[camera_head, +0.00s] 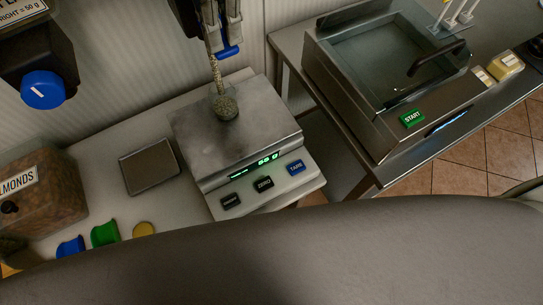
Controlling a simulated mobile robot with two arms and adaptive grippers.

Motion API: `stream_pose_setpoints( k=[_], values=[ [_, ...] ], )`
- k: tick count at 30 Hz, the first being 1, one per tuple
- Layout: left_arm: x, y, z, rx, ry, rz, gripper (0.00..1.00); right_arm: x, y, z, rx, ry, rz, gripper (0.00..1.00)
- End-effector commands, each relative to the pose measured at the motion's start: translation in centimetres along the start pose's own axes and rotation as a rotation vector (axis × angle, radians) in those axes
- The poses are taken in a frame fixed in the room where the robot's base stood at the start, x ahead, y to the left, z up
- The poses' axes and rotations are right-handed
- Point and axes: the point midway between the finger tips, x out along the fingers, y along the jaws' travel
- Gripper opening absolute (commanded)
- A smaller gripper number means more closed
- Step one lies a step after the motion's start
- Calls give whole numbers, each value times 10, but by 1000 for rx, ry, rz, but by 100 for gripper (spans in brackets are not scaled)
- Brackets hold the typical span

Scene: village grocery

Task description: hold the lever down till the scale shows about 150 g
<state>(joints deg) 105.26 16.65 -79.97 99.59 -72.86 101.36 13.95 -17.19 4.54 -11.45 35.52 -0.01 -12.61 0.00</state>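The scale (205,130) stands on the white counter, with a grey metal plate on top. Its green display (254,164) is lit; the digits are small and look like about 85 or 55. A thin stream of grains (216,75) falls from the top onto a small round heap (225,107) on the plate. The blue lever (229,51) is at the top edge, with my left gripper (229,28) right above it and seemingly touching it. The gripper's upper part is cut off, and its finger gap is unclear. My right gripper is not in view.
Another dispenser with a blue knob (43,90) hangs at the upper left. An almonds bin (42,196), a small metal tray (149,167) and coloured scoops (104,234) are on the counter. A steel machine with a green START button (412,118) stands right.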

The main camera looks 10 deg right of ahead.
Motion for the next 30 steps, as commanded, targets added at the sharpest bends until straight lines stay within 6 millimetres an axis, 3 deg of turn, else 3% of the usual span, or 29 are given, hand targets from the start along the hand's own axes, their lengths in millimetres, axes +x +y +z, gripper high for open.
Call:
stream_pose_setpoints(
  k=[13,23,30],
  values=[
    [-4,0,0,0,0,0,0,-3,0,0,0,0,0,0],
    [-72,0,0,0,-2,1,0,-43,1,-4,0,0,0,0],
    [-75,0,0,0,1,0,0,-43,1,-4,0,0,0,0]
  ],
)
